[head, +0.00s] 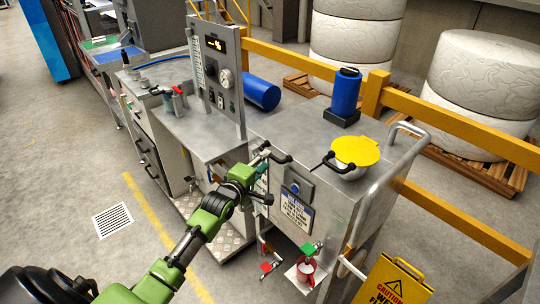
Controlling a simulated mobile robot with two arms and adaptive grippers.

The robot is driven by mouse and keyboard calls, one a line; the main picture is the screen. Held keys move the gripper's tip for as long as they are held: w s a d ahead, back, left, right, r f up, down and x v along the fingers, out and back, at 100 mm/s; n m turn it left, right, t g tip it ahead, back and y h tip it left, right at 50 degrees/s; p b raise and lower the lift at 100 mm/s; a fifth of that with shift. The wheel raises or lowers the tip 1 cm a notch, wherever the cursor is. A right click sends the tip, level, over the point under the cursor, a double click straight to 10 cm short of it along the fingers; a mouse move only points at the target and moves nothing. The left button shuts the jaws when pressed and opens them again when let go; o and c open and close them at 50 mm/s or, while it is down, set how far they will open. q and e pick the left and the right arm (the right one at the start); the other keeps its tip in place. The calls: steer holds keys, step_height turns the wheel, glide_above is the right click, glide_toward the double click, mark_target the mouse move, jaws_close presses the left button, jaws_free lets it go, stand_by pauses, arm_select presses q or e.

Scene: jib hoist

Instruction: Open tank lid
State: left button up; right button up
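The tank lid (357,150) is a round yellow disc on top of the grey metal cabinet at right. A pale round rim or bowl (348,173) shows under its front edge. A black handle (329,160) is at the lid's left side. My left gripper (272,179), on a green arm from the lower left, is in front of the cabinet's left front edge, left of and lower than the lid. Its black fingers look spread apart, with nothing seen between them. It is apart from the lid. My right gripper is not in view.
A blue canister (346,92) stands behind the lid. A curved metal rail (388,185) runs along the cabinet's right side. A control panel (217,72) rises at left. A yellow caution sign (393,283) stands at lower right. Valves and a red container (305,270) are below.

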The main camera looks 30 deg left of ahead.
arm_select(q)
steer(key=shift+w+a+f, duration=0.1)
steer(key=shift+w+f, duration=0.15)
steer(key=shift+w, duration=1.05)
steer(key=shift+w+a+f, duration=0.1)
steer(key=shift+w+f, duration=0.1)
steer(key=shift+w, duration=1.05)
jaws_close()
